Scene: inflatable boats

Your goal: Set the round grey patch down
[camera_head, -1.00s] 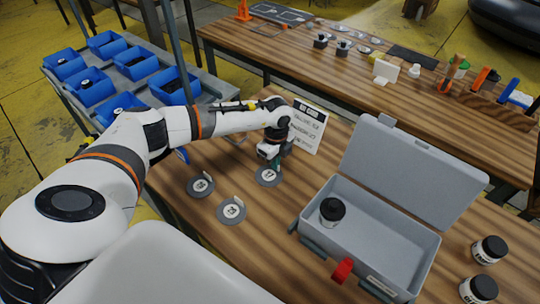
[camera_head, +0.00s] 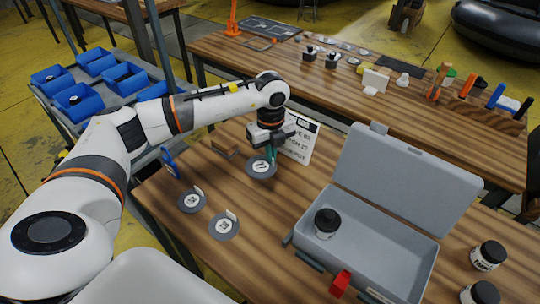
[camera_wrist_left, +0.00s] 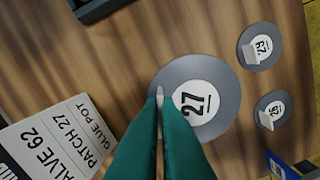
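The round grey patch (camera_head: 262,168) has a white centre marked 27 and a small upright tab. My left gripper (camera_head: 270,151) is shut on that tab with its green fingers, pointing down. In the left wrist view the patch (camera_wrist_left: 222,110) is flat beyond the fingertips (camera_wrist_left: 160,94), looking much larger than the other patches, so it is held above the wooden table (camera_head: 262,215). Two similar grey patches lie on the table, one at left (camera_head: 192,201) and one nearer (camera_head: 224,227). My right gripper is out of view.
A white card (camera_head: 301,141) reading valve 62, patch 27, glue pot stands behind the patch. An open grey case (camera_head: 385,243) with a black-lidded jar (camera_head: 326,223) inside is to the right. A wooden block (camera_head: 225,148) and blue holder (camera_head: 170,163) are left.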

